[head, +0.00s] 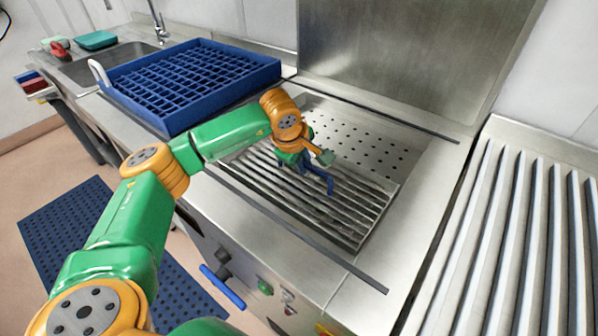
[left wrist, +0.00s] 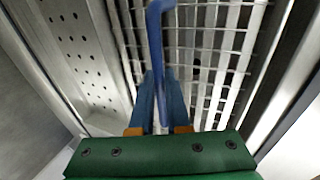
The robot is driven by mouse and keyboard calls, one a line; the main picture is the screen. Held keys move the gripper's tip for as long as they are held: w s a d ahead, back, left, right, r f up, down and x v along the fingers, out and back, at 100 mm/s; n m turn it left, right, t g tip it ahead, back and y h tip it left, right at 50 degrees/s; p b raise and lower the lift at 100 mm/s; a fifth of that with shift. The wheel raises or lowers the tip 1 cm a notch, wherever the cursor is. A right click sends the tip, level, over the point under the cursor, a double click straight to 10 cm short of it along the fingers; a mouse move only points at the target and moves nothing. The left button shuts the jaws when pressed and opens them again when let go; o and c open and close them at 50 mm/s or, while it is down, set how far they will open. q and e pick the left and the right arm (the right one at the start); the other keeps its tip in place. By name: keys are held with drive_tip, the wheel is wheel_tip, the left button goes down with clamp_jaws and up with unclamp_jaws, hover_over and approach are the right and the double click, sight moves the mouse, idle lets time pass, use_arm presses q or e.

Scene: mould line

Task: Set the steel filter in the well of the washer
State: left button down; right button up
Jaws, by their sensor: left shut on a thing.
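The steel filter (head: 352,212) is a flat slatted panel over the front part of the recessed well in the washer top, beside a perforated steel plate (head: 365,138). Its slats and wire grid (left wrist: 215,62) also show in the left wrist view. My left gripper (head: 318,181) is above the filter, its blue fingers pointing down. In the left wrist view the gripper (left wrist: 161,88) is shut on a blue bar (left wrist: 158,35), seemingly the filter's handle. I cannot tell whether the filter sits flat or is held slightly up. My right gripper is out of view.
A blue rack (head: 190,82) stands on the counter behind my left arm. A steel panel (head: 400,50) rises behind the well. A ribbed steel surface (head: 520,230) lies to the right. Knobs and a blue handle (head: 222,286) are on the washer front.

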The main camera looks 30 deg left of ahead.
sight(301, 177)
use_arm(q)
drive_tip(key=f, duration=0.1)
drive_tip(key=a+f, duration=0.1)
drive_tip(key=f, duration=0.1)
drive_tip(key=shift+w+a+f+b, duration=0.2)
drive_tip(key=shift+w+f+b, duration=0.1)
drive_tip(key=shift+w+f, duration=0.1)
drive_tip(key=shift+s+d, duration=0.1)
drive_tip(key=shift+d, duration=0.05)
drive_tip(key=c, duration=1.2)
unclamp_jaws()
drive_tip(key=shift+c, duration=0.2)
drive_tip(key=o, duration=0.3)
drive_tip(key=shift+o, duration=0.2)
drive_tip(key=shift+f, duration=0.1)
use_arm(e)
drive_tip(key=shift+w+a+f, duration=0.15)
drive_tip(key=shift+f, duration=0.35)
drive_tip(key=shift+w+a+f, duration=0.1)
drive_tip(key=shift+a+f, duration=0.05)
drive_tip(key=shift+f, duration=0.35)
